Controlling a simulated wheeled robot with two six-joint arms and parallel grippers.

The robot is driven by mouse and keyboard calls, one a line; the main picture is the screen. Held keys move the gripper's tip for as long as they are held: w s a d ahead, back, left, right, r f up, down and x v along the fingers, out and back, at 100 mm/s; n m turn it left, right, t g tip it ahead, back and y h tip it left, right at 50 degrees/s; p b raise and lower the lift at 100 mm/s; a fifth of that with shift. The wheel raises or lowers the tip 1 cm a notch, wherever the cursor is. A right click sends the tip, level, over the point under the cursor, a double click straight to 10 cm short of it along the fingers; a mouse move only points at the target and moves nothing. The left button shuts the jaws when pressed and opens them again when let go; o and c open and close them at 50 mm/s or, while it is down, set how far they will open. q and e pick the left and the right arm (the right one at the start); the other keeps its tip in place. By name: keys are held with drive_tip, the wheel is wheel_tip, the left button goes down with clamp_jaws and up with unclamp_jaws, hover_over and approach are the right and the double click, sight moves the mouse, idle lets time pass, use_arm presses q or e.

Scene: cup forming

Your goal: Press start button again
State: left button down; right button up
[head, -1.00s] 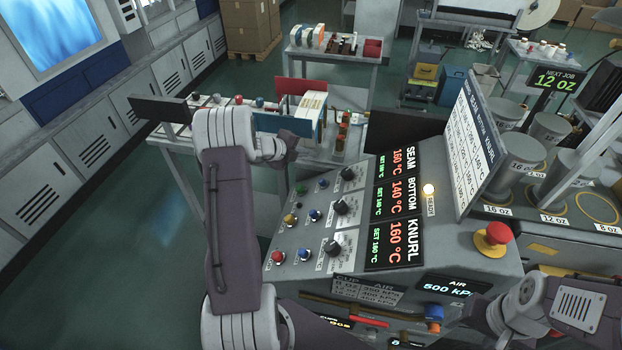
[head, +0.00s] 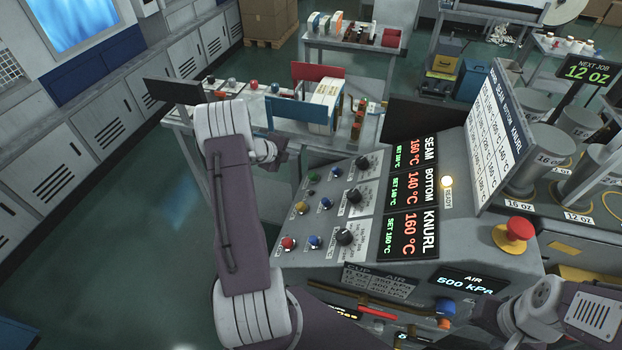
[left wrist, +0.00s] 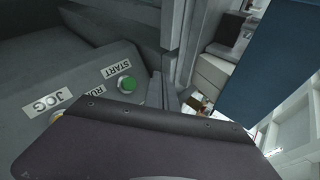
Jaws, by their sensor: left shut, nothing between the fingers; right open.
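The green start button (head: 314,177) sits at the upper left of the sloped control panel (head: 296,262). The left wrist view shows it as a green button (left wrist: 127,85) beside a START label (left wrist: 115,71). My left gripper (head: 277,158) is shut and empty, to the left of the button in the head view and apart from it. Its fingertips are hard to make out. In the left wrist view, a dark part of my own arm fills the bottom, just below the button. My right gripper (head: 480,316) is open by the panel's lower right, near a blue knob (head: 445,308).
Yellow (head: 301,207), blue and red (head: 288,243) buttons and black dials (head: 344,237) share the panel. A lit READY lamp (head: 447,182) and red emergency button (head: 519,228) stand further right. Behind is a cluttered table (head: 180,118). Floor to the left is clear.

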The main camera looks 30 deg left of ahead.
sight(313, 177)
use_arm(q)
drive_tip(key=shift+w+d+f+b, duration=0.25)
drive_tip(key=shift+d+f+b, duration=0.35)
drive_tip(key=shift+f+b, duration=0.4)
drive_tip(key=shift+w+d+f+b, duration=0.2)
drive_tip(key=shift+d+f+b, duration=0.45)
drive_tip(key=shift+f+b, duration=0.35)
drive_tip(key=shift+w+d+f+b, duration=0.25)
drive_tip(key=shift+d+f+b, duration=0.35)
drive_tip(key=shift+f+b, duration=0.35)
drive_tip(key=shift+r, duration=0.15)
drive_tip(key=shift+d+f+b, duration=0.25)
drive_tip(key=shift+f+b, duration=0.1)
